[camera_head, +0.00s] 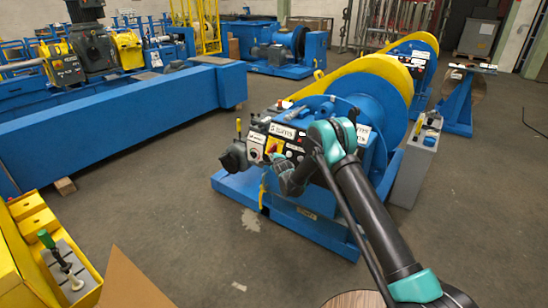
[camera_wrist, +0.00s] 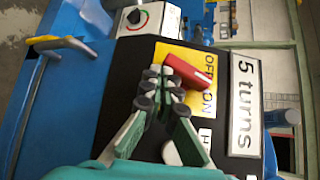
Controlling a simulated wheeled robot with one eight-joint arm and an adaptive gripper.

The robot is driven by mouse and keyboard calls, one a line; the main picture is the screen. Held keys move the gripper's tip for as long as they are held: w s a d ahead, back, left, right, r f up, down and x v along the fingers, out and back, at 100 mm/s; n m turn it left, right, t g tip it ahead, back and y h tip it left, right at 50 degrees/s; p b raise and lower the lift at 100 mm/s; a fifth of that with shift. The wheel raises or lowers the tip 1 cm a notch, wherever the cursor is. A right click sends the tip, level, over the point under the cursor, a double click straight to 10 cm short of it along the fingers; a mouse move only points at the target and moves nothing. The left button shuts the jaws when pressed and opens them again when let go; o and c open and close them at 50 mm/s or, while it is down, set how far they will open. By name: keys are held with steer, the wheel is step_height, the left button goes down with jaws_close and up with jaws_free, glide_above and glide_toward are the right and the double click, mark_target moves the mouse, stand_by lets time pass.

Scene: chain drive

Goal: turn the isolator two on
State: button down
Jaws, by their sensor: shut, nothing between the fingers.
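A red isolator handle (camera_wrist: 188,70) lies at a slant across a yellow plate (camera_wrist: 208,60) marked OFF above and ON below, in the wrist view. No isolator number is readable. My gripper (camera_wrist: 162,88) is shut and empty, its fingertips at the lower left end of the red handle. They overlap that end in the picture; I cannot tell if they touch it. The fingers hide part of the yellow plate.
A "5 turns" label (camera_wrist: 245,105) is right of the plate. A white box with a dial (camera_wrist: 148,18) is above left. A yellow-tipped lever (camera_wrist: 58,42) stands at the left. The panel belongs to a blue machine with a yellow guard (camera_head: 375,72). Open floor lies left of it.

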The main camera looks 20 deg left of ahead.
steer(key=shift+a+f, duration=0.3)
steer(key=shift+a, duration=0.15)
steer(key=shift+w+a, duration=0.1)
steer(key=shift+a, duration=0.15)
stand_by(0.3)
steer(key=shift+r, duration=0.15)
